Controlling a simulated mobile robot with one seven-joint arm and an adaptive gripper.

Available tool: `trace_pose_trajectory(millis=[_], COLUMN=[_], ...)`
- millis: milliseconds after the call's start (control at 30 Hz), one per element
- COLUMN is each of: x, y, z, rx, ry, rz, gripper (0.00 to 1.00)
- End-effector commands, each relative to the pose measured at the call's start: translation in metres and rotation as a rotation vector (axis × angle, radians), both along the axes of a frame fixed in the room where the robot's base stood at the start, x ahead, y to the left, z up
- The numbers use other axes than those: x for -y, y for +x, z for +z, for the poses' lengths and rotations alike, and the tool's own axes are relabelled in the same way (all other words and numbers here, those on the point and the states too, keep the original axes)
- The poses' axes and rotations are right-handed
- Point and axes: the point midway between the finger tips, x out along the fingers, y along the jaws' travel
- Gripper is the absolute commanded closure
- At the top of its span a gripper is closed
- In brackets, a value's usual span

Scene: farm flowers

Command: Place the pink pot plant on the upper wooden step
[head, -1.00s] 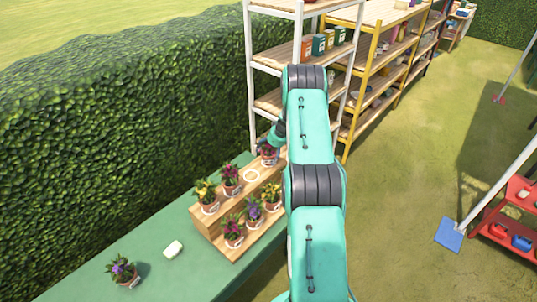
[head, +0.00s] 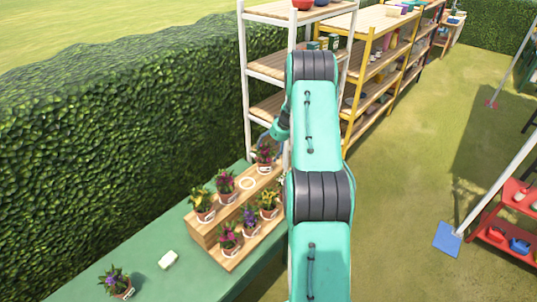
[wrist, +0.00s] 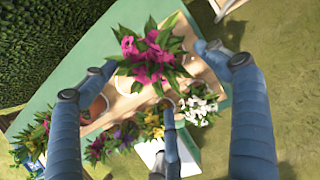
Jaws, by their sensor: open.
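The pink pot plant (wrist: 150,55) has magenta flowers and broad green leaves. In the wrist view it stands between my spread fingers, its pot mostly hidden by leaves. It also shows in the head view (head: 265,153), at the far end of the stepped wooden stand, beneath my gripper. My gripper (wrist: 157,73) is open around it; I cannot tell whether the fingers touch it. The upper wooden step (head: 235,193) carries a yellow plant (head: 202,199) and another pink plant (head: 226,182). A bare white ring (head: 247,184) lies between that pink plant and the far one.
The lower step holds pink (head: 228,236), purple (head: 250,220) and yellow (head: 268,200) plants, plus a white-flowered one (wrist: 198,102). A lone purple plant (head: 116,282) and a pale block (head: 168,259) are on the green table (head: 150,268). A hedge (head: 110,145) and white shelf (head: 270,67) stand behind.

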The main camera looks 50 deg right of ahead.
Motion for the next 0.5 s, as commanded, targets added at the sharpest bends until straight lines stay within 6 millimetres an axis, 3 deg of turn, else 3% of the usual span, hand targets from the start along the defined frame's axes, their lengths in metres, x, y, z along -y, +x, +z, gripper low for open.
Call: trace_pose_trajectory(millis=[200, 500], x=[0.001, 0.0009], y=[-0.0047, -0.0053], z=[0.0112, 0.0128], rx=[0.0, 0.0], ry=[-0.001, 0.0], rz=[-0.001, -0.001], gripper=[0.13, 0.13])
